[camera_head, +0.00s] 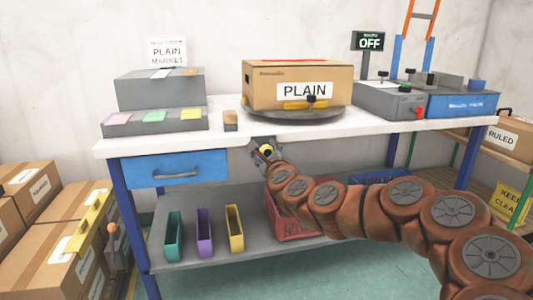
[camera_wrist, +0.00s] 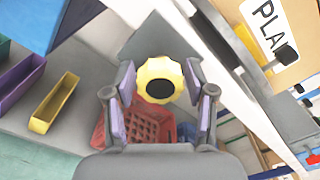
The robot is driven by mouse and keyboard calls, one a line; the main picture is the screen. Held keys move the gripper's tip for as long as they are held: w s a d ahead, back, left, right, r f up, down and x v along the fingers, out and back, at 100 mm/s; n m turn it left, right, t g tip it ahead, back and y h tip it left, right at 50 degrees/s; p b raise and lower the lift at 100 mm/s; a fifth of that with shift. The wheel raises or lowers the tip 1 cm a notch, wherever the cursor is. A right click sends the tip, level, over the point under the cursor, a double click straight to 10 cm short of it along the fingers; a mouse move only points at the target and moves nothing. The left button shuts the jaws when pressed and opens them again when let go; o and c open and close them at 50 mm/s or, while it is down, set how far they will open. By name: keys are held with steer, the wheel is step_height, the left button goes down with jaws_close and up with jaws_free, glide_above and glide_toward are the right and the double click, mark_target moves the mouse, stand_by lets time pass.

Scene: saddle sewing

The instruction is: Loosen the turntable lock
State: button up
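A yellow scalloped knob with a black centre (camera_wrist: 160,80), which looks like the turntable lock, sits under the front edge of the workbench. It also shows small in the head view (camera_head: 266,150). My gripper (camera_head: 263,156) reaches up to it from below. In the wrist view my gripper (camera_wrist: 159,90) has its two fingers apart, one on each side of the knob, with the tips close to its rim. I cannot tell whether they touch it. The round turntable (camera_head: 295,114) on the bench above carries a cardboard box labelled PLAIN (camera_head: 290,77).
The white bench top (camera_head: 190,140) is just above my gripper. A blue drawer (camera_head: 175,168) is to the left. A red crate (camera_head: 290,220) and several coloured bins (camera_head: 205,230) stand on the lower shelf. A display (camera_head: 370,42) reads OFF.

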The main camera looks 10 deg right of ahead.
steer(key=c, duration=0.8)
steer(key=shift+n, duration=0.3)
steer(key=n+p, duration=0.1)
steer(key=n, duration=0.3)
steer(key=shift+n, duration=0.4)
steer(key=n+p, duration=0.2)
steer(key=n, duration=0.3)
steer(key=shift+r, duration=0.1)
steer(key=n+p, duration=0.2)
steer(key=n, duration=0.2)
steer(key=shift+n, duration=0.4)
steer(key=n+p, duration=0.2)
steer(key=n, duration=0.3)
steer(key=shift+p, duration=0.35)
steer(key=shift+n, duration=0.4)
